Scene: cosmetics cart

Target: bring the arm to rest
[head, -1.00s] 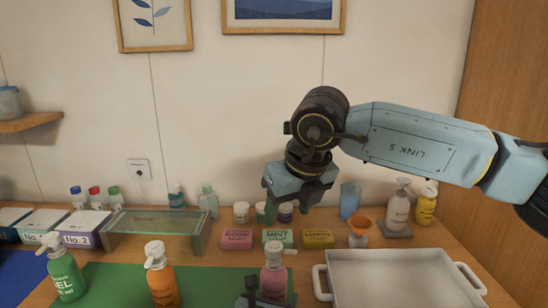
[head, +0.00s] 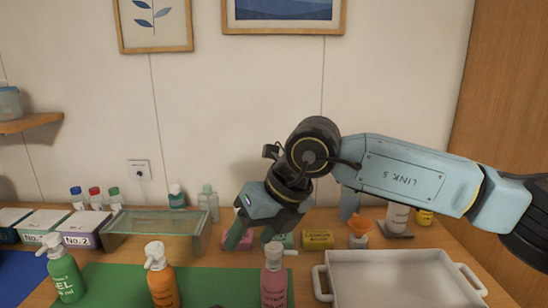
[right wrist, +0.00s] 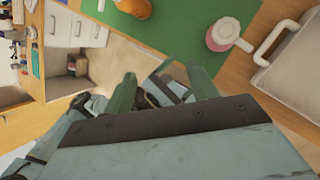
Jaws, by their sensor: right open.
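My right gripper (head: 251,238) is open, its fingers pointing down and to the left, above the back of the table. It holds nothing and overlaps the pink and green soap boxes in the head view. Its two fingers stand apart in the right wrist view (right wrist: 163,88), with nothing held between them. Dark and teal robot parts of mine show beyond these fingers; I cannot tell the left gripper's jaws there. In the head view the left gripper is not clearly visible.
A pink pump bottle (head: 273,284) stands at the front, beside the white tray (head: 397,256). An orange bottle (head: 162,283) and green bottle (head: 66,276) stand left. A glass stand (head: 157,222), yellow soap box (head: 318,239) and orange funnel (head: 360,226) are farther back.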

